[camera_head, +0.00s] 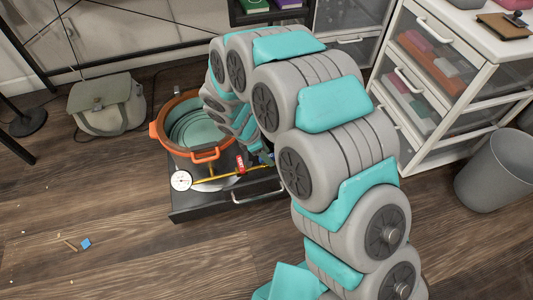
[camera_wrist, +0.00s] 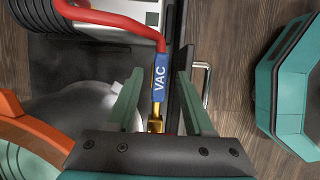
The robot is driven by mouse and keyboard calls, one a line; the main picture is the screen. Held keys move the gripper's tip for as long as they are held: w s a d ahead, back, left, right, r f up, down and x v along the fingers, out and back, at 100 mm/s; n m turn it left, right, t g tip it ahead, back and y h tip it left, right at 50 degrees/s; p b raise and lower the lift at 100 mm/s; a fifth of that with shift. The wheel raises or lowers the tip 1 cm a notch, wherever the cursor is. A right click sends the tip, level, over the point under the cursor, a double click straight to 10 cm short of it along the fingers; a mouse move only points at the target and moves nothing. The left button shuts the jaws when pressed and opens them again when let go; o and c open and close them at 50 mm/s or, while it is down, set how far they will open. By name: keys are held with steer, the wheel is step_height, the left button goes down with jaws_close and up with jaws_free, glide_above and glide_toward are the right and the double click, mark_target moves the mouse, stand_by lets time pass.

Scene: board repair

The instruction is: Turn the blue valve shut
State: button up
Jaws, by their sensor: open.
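The blue valve handle (camera_wrist: 160,83), lettered VAC, shows in the wrist view over a brass fitting (camera_wrist: 154,124). It points up and down in that picture, roughly in line with the brass. My gripper (camera_wrist: 160,88) is open, with one finger on each side of the handle and a visible gap to both. I cannot tell the fingers' height against the handle. In the head view my arm largely hides the gripper and the blue valve. A red handle (camera_head: 240,163) and a white dial gauge (camera_head: 181,180) sit on the yellow piping there.
An orange-rimmed pot (camera_head: 157,130) stands on a dark drawer unit (camera_head: 190,212) with a metal handle. A red hose (camera_wrist: 115,22) runs to the valve in the wrist view. A grey bag (camera_head: 105,105), white drawers (camera_head: 400,150) and a grey bin (camera_head: 493,175) stand around. Floor at front left is mostly clear.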

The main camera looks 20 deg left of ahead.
jaws_close()
stand_by(0.3)
steer(key=shift+r+m, duration=0.1)
steer(key=shift+m, duration=0.2)
steer(key=m+g+p, duration=0.1)
steer(key=m+p, duration=0.1)
steer(key=shift+w+r+m, duration=0.1)
steer(key=shift+w+m, duration=0.05)
steer(key=shift+m, duration=0.15)
steer(key=m+g, duration=0.1)
steer(key=m, duration=0.1)
steer(key=m+g+p, duration=0.1)
steer(key=m, duration=0.2)
steer(key=shift+w+h, duration=0.15)
steer(key=shift+h, duration=0.15)
steer(key=m+g, duration=0.1)
steer(key=m, duration=0.2)
steer(key=m+g+y, duration=0.1)
steer(key=m, duration=0.1)
steer(key=shift+w+m, duration=0.1)
steer(key=shift+m, duration=0.3)
steer(key=shift+d+m+g+y, duration=0.1)
steer(key=shift+m+g+y, duration=0.45)
steer(key=shift+m, duration=1.35)
